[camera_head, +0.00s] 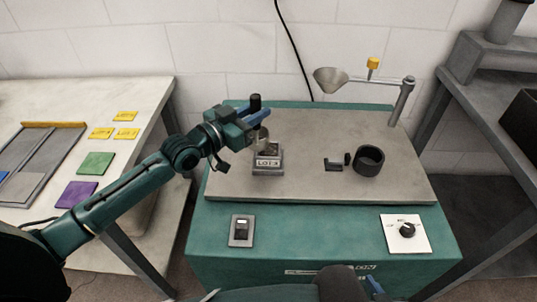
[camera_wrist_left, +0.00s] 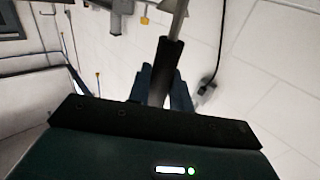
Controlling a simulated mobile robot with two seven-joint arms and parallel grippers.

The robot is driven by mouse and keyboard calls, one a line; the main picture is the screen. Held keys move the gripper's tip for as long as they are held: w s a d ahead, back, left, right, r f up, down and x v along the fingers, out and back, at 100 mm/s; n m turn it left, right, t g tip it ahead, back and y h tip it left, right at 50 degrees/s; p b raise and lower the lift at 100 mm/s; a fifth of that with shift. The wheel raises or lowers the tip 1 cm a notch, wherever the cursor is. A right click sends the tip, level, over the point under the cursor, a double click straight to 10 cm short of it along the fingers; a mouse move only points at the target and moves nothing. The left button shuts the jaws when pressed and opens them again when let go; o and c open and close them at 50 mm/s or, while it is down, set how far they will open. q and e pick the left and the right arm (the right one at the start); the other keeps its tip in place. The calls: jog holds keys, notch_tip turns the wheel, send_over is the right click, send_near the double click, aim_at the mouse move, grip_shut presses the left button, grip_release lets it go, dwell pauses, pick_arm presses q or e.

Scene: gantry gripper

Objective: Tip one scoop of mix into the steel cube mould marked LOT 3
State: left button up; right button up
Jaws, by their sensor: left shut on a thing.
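My left gripper (camera_head: 258,116) is shut on the black handle of a scoop (camera_head: 256,101). The handle stands roughly upright between the blue fingers, and the metal scoop end (camera_head: 262,137) hangs below them. In the left wrist view the black handle (camera_wrist_left: 167,62) lies between the fingers. The steel cube mould (camera_head: 267,164) stands on the grey table top right below the scoop end. Its label starts with LOT; the last character is hard to read. The scoop's contents cannot be made out. A blue finger-like part (camera_head: 375,286) at the bottom edge seems to be my right gripper, mostly cut off.
The grey table top (camera_head: 310,185) sits on a green cabinet. A dark ring-shaped pot (camera_head: 368,160) and a small dark block (camera_head: 333,164) stand right of the mould. A funnel (camera_head: 331,80) hangs from a post arm behind. Side benches stand left and right.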

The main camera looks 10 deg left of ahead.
aim_at(254, 96)
pick_arm(q)
jog(key=shift+a, duration=0.1)
notch_tip(254, 96, up, 5)
jog(key=p, duration=0.4)
jog(key=shift+r, duration=0.15)
dwell(0.3)
